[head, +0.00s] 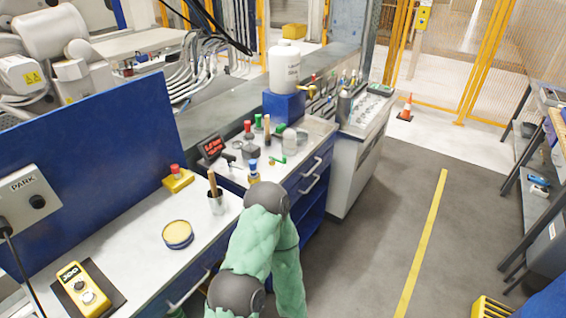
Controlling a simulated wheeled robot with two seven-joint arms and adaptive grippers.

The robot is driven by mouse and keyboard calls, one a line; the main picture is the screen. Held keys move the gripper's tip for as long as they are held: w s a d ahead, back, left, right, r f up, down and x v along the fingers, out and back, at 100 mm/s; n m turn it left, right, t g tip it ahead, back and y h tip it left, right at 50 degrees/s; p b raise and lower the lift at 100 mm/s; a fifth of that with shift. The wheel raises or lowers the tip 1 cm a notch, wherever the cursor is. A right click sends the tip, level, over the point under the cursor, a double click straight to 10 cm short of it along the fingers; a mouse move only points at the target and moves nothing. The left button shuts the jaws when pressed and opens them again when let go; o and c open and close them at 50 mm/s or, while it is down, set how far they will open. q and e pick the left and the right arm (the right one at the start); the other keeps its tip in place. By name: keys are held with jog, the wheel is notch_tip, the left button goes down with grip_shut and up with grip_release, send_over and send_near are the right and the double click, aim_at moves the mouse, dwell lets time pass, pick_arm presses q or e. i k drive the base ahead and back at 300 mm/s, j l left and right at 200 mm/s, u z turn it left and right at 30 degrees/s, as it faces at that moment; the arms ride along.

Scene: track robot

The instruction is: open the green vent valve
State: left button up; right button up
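A small green lever-like piece (277,159) shows on the grey bench top, just beyond my arm; I take it as the green vent valve, but it is too small to tell its setting. A blue-topped brass fitting (253,170) stands to its left, partly behind my arm. A green-capped piece (280,129) stands farther back. My green-sleeved arm with dark joints covers the bench's front edge. Neither gripper shows in the head view.
A white jug (284,66) stands on a blue block (284,105).

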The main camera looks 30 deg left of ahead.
aim_at(272, 158)
jog(key=u, duration=1.75)
